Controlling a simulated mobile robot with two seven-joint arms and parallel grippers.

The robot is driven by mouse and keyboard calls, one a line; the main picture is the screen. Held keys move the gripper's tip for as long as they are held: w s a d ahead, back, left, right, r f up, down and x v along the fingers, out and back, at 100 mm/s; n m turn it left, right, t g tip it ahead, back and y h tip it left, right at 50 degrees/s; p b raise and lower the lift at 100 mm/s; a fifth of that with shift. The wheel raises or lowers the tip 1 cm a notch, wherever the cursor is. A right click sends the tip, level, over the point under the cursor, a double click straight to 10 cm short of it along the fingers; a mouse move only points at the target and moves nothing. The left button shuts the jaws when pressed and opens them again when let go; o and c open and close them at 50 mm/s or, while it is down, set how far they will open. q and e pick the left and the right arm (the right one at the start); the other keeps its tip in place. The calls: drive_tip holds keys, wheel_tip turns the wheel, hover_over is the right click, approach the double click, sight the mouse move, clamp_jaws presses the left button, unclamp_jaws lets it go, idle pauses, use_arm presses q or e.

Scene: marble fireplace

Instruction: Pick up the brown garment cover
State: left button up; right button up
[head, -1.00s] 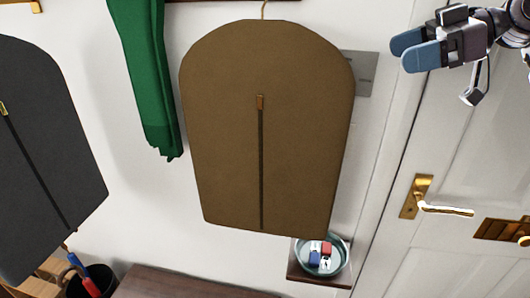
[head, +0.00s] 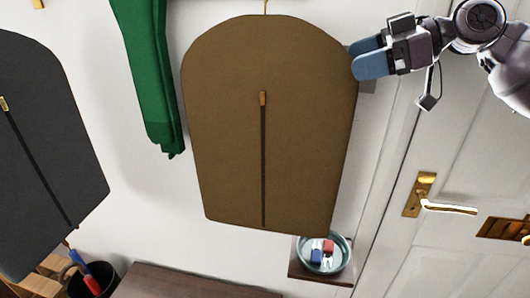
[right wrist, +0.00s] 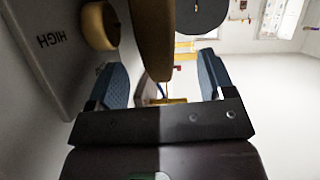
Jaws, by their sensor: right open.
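The brown garment cover (head: 225,120) hangs from a hook by the white wall in the head view, with a dark zip down its middle. My right gripper (head: 356,58) is at its upper right edge, pointing left. In the right wrist view my right gripper (right wrist: 162,82) is open, and the brown cover (right wrist: 152,40) shows edge-on ahead, between the lines of the two fingers. I cannot tell whether either finger touches it. My left gripper is not in view.
A dark grey garment cover (head: 45,150) and a green scarf-like cloth (head: 145,75) hang to the left. A wall panel marked HIGH (right wrist: 52,50) with a tan knob (right wrist: 98,25) is close beside the gripper. A bowl (head: 345,262) sits below; a white door (head: 460,150) is right.

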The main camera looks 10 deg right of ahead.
drive_tip(key=shift+x, duration=1.45)
drive_tip(key=shift+r, duration=0.1)
clamp_jaws()
